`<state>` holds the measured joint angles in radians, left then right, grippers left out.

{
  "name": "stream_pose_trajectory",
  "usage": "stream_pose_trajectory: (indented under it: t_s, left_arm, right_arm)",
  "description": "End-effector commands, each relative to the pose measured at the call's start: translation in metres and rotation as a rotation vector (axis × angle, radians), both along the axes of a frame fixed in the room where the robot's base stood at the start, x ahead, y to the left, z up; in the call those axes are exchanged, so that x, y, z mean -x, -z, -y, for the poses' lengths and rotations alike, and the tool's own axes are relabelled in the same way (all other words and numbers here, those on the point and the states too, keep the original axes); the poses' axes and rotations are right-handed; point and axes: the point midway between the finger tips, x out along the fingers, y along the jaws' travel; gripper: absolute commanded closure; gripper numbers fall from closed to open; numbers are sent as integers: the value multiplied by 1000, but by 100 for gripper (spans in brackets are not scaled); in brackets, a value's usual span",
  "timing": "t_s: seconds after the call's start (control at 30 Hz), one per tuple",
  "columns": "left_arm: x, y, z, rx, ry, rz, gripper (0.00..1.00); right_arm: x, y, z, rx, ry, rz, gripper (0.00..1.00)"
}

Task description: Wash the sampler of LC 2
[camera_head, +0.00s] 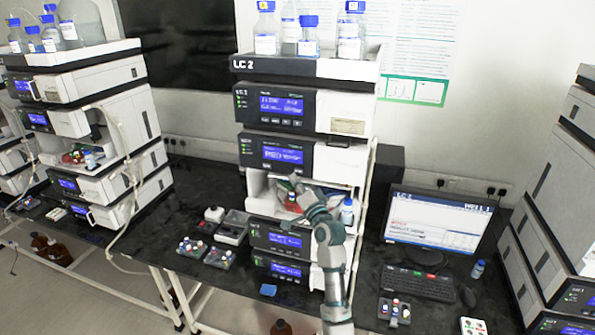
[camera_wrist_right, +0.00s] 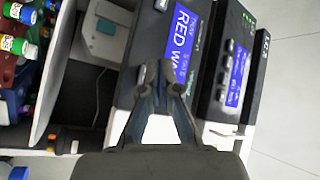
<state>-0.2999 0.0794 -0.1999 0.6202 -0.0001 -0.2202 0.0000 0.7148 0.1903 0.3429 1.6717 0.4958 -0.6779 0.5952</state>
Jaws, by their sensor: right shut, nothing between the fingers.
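The LC 2 stack (camera_head: 305,66) stands in the middle of the head view, with blue-lit modules above and below an open white bay that I take for its sampler (camera_head: 258,187). My right gripper (camera_head: 297,186) is in front of this bay, shut and empty, and its arm covers part of the bay and the lower modules. In the right wrist view the closed fingertips (camera_wrist_right: 157,72) are in front of a module panel with a blue display (camera_wrist_right: 182,38) that reads "RED W…". Whether they touch the panel I cannot tell. My left gripper is out of view.
Capped bottles (camera_head: 266,30) stand on top of the stack. Vial racks (camera_head: 220,258) and a small dark device (camera_head: 232,228) are on the black bench to its left. A monitor (camera_head: 436,222) and keyboard (camera_head: 424,283) are to the right. Colour-capped vials (camera_wrist_right: 17,28) show at the wrist view's left.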

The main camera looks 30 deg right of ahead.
Motion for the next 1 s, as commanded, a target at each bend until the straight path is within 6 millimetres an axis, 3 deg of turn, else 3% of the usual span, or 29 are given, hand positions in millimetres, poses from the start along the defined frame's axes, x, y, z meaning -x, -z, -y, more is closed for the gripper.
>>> stream_pose_trajectory:
  t_s: [0.4,1.0]
  left_arm:
    - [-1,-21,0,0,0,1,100]
    - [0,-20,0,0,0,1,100]
  right_arm:
    - [23,-1,-26,0,1,-2,100]
    - [24,0,-27,-1,0,-1,100]
